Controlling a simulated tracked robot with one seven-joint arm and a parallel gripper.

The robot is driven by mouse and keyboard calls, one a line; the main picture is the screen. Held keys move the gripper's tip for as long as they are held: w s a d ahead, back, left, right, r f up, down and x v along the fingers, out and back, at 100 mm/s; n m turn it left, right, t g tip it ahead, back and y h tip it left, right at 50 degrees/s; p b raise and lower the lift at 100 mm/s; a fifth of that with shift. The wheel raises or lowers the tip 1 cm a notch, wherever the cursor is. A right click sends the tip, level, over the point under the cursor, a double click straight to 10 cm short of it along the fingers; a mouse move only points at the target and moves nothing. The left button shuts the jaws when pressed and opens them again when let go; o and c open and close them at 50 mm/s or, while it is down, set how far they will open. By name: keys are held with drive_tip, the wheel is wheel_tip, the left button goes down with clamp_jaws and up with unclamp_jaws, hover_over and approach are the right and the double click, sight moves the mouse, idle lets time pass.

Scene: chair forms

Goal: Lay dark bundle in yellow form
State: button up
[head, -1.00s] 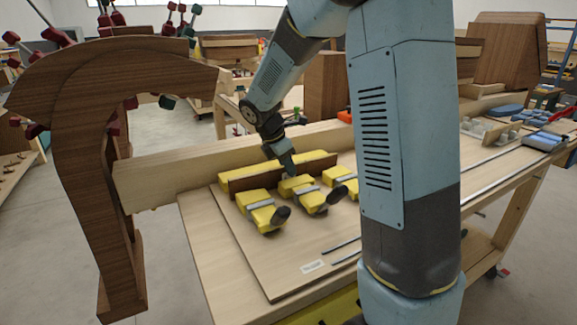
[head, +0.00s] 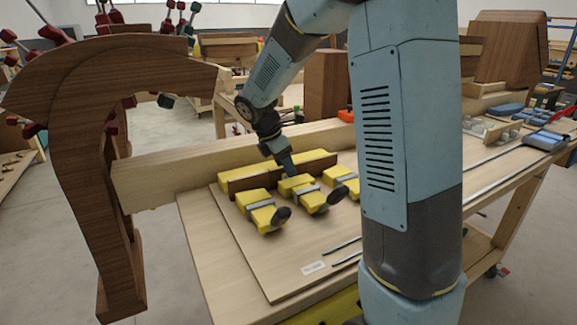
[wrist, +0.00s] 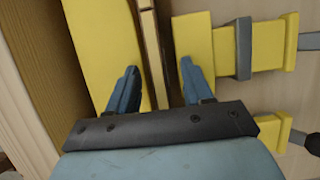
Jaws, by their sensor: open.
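The dark brown bundle (head: 246,182) is a long thin strip stack lying in the yellow form, between its long back piece (head: 318,155) and the row of front blocks (head: 258,207). In the wrist view the bundle (wrist: 152,58) shows edge-on between the yellow back piece (wrist: 95,40) and a front block (wrist: 192,45). My gripper (wrist: 160,78) is open, with one finger over each side of the bundle. In the head view my gripper (head: 288,172) points down at the middle of the form; its fingertips are partly hidden and contact cannot be told.
The form sits on a pale board (head: 290,255) on a wooden bench. Dark-knobbed clamps (head: 281,216) stick out toward the front. A pale beam (head: 190,175) runs behind. A large curved brown piece (head: 85,150) stands at left. Blue tools (head: 545,140) lie at far right.

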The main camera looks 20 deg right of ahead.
drive_tip(key=d+v, duration=0.1)
drive_tip(key=v, duration=1.1)
drive_tip(key=s+d+r+m+t+y, duration=0.1)
drive_tip(key=s+d+m+t+y, duration=0.1)
drive_tip(key=s+m, duration=0.8)
drive_tip(key=s+d+r+m+t+y, duration=0.1)
drive_tip(key=s+d+m+t+y, duration=0.1)
drive_tip(key=s+m, duration=0.8)
drive_tip(key=s+d, duration=0.1)
drive_tip(key=s, duration=0.6)
drive_tip(key=shift+s+t, duration=0.35)
drive_tip(key=shift+t, duration=0.05)
drive_tip(key=shift+d, duration=0.15)
drive_tip(key=shift+c, duration=0.4)
